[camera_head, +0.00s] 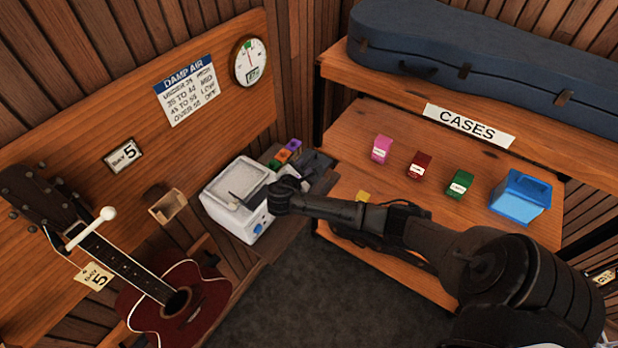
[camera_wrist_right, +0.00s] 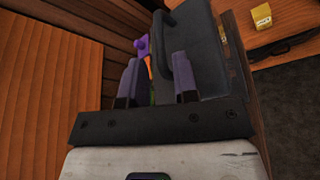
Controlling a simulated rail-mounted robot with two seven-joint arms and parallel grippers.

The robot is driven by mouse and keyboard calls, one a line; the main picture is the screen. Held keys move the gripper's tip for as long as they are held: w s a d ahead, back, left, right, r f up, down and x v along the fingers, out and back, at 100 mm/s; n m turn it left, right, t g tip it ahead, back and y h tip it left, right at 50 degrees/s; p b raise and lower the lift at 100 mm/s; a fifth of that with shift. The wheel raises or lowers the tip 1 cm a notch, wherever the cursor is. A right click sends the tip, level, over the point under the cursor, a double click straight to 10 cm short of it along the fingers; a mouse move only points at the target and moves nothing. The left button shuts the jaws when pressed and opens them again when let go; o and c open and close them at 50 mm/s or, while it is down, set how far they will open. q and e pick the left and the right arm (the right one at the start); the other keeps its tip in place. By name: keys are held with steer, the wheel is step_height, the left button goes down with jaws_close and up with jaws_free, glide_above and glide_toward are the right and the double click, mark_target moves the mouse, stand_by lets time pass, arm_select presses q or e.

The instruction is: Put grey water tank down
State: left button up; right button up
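The grey water tank (camera_head: 316,164) is dark, with a curved handle, at the right end of the narrow counter beside the white machine. In the right wrist view the tank (camera_wrist_right: 212,55) fills the upper middle, with its handle behind and beside the right-hand finger. My right gripper (camera_head: 287,190) is close in front of the tank. In the wrist view its fingers (camera_wrist_right: 155,65) stand apart, and coloured items show through the gap. The handle does not appear clamped between them. The tank's underside is hidden, so I cannot tell its contact with the counter. My left gripper is out of view.
The white machine (camera_head: 238,199) with a blue knob stands just left of my right gripper. Purple, orange and green items (camera_head: 282,156) sit behind it. A shelf with small coloured boxes and a blue tank (camera_head: 521,196) is at right.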

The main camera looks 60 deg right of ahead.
mark_target(308, 161)
steer(key=shift+x, duration=2.95)
steer(key=shift+c, duration=0.2)
jaws_close()
